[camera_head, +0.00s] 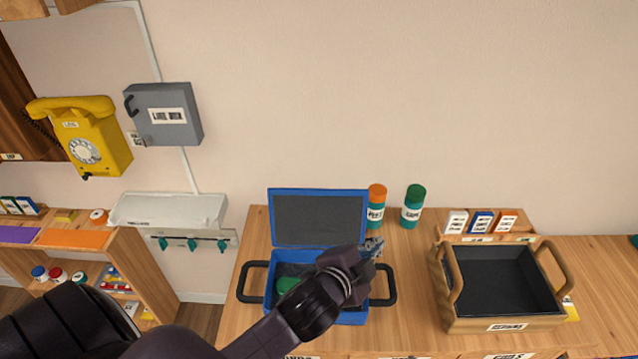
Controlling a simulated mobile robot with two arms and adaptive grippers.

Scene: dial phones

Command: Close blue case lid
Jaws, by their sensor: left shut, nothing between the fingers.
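The blue case (350,317) stands on the wooden table with a black handle on each side. Its lid (319,218) is open and upright at the back, showing a dark grey inner face. A green item (287,284) lies inside the case. My left gripper (376,245) is shut and empty, in front of the lid's lower right corner and over the case's right side. My left wrist and forearm hide much of the case's front and inside. I cannot tell whether the gripper touches the lid. My right gripper is not in view.
Two bottles, orange-capped (376,208) and green-capped (413,207), stand right of the lid, close to the gripper. A wooden tray (505,324) with handles sits at the right. Small boxes (481,222) stand behind it. A yellow phone (92,140) hangs on the left wall.

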